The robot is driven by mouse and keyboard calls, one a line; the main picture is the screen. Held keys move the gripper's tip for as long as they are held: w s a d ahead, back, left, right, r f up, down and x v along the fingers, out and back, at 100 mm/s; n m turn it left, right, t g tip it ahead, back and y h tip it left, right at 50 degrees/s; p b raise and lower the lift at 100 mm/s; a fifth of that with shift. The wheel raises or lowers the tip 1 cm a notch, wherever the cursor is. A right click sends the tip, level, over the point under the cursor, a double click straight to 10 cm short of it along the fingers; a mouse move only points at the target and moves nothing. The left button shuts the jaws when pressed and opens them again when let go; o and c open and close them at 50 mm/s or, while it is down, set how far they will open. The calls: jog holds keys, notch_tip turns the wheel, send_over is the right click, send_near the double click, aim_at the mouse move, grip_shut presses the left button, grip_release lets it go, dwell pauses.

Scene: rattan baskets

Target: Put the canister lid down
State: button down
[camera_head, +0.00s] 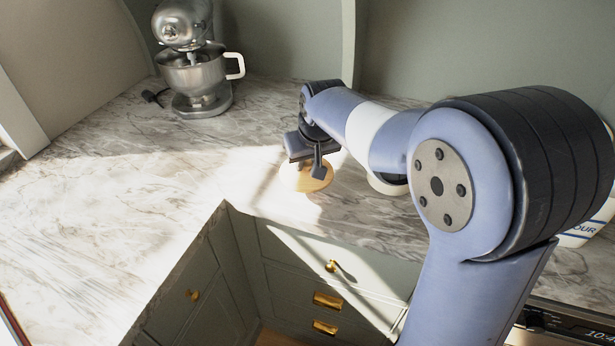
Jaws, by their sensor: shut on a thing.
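The canister lid (300,182) is a round, light wooden disc over the marble counter near its inner corner. My gripper (312,168) points down from above and is shut on the lid. The jaws cover part of the lid's top. The lid looks at or close to the counter surface; I cannot tell whether it touches. A pale, rounded object (386,186) shows below my arm to the right of the lid; most of it is hidden, so I cannot tell whether it is a canister.
A steel stand mixer (196,75) stands at the back left with its dark plug beside it. A white canister with blue lettering (585,231) is partly hidden behind my arm at right. The marble counter (110,215) is clear at left. Drawers (330,265) lie below the front edge.

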aim_at(308, 175)
jog(key=shift+f, duration=2.55)
jog(key=shift+f, duration=0.1)
jog(key=c, duration=1.2)
grip_release()
jog(key=shift+r, duration=0.25)
jog(key=v, duration=1.1)
jog(key=shift+s+d+r, duration=0.1)
jog(key=shift+s+r, duration=0.1)
jog(key=shift+r, duration=0.15)
jog(key=shift+f, duration=0.15)
